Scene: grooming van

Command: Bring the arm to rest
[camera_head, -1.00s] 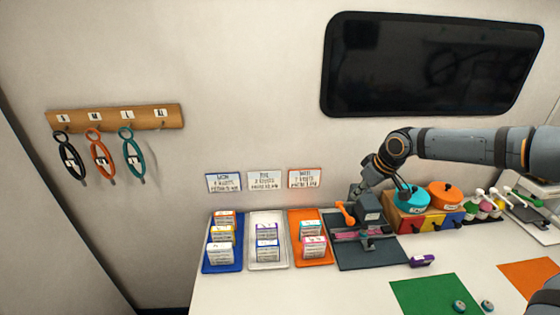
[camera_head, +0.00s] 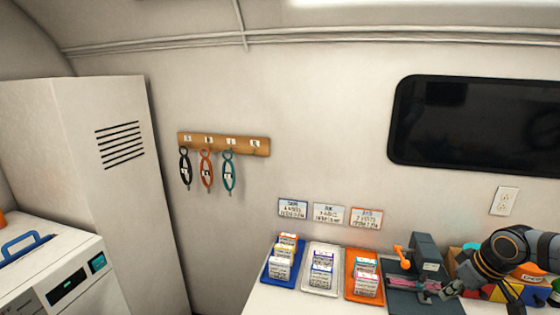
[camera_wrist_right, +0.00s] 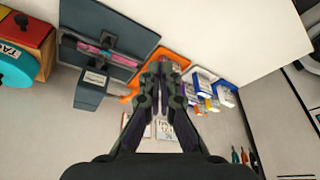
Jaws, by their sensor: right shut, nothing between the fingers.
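My right gripper (camera_head: 449,292) is at the lower right of the head view, just right of the grey press (camera_head: 428,253) with an orange lever. Its fingers are small and partly dark there. In the right wrist view my right gripper (camera_wrist_right: 162,70) has its fingers together with nothing between them. It points toward the orange tray (camera_wrist_right: 186,62), and the press (camera_wrist_right: 90,90) lies left of it. I cannot tell the exact gap to the press. My left gripper is not in view.
A blue tray (camera_head: 269,272), a white tray (camera_head: 309,284) and an orange tray (camera_head: 352,290) hold small boxes left of the press. A wall rack (camera_head: 262,147) holds hanging loops. A dark screen (camera_head: 480,122) is above. A white appliance (camera_head: 50,265) stands at left.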

